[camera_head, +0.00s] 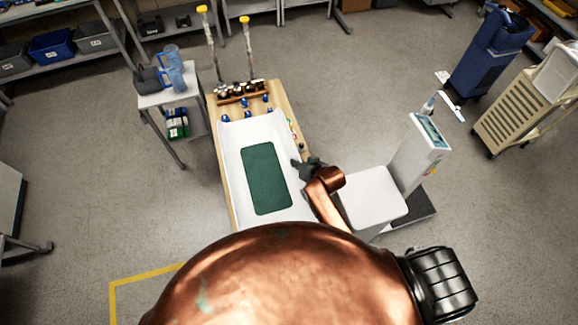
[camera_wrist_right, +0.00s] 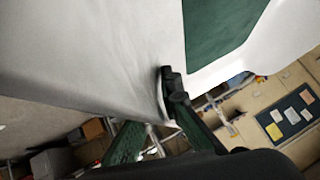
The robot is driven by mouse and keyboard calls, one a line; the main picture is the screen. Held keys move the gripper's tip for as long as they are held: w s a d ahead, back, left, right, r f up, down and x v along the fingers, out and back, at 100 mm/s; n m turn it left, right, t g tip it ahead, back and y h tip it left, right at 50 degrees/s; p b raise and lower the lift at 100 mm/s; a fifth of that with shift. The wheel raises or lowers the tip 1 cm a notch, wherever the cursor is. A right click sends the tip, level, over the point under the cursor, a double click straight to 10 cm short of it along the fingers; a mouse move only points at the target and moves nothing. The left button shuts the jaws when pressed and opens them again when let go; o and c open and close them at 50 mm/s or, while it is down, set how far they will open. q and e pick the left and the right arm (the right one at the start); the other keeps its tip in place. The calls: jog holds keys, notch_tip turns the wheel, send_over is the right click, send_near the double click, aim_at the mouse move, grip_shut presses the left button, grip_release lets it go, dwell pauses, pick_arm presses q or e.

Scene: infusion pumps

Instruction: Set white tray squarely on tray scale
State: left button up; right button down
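The white tray (camera_head: 285,135) lies lengthwise over a wooden table, with a dark green mat (camera_head: 265,178) in it. My body hides its near end. The tray scale, with a white platform (camera_head: 372,197) and an upright display head (camera_head: 418,152), stands right of the table; its platform is empty. My right gripper (camera_head: 304,165) is at the tray's right rim. In the right wrist view the gripper (camera_wrist_right: 160,100) has one black fingertip over the tray's wall (camera_wrist_right: 110,60); the other is hidden behind it. The finger links converge on the rim. My left gripper does not show.
The wooden table (camera_head: 280,97) holds blue-knobbed parts and yellow-topped poles beyond the tray. A small side table (camera_head: 165,97) with blue jugs stands at left. A blue cart (camera_head: 490,55) and a beige cart (camera_head: 520,105) stand far right.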

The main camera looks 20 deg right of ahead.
jog(key=x, duration=0.5)
jog(key=shift+s+a+f, duration=0.2)
jog(key=shift+s+f, duration=0.05)
jog(key=shift+f, duration=0.1)
notch_tip(320, 180, down, 3)
jog(key=shift+w+f+p, duration=0.1)
jog(key=shift+f+p, duration=0.05)
jog(key=shift+p, duration=0.25)
jog(key=shift+f, duration=0.15)
jog(key=c, duration=2.2)
grip_release()
jog(key=shift+f, duration=0.1)
jog(key=shift+o, duration=0.2)
jog(key=v, duration=1.2)
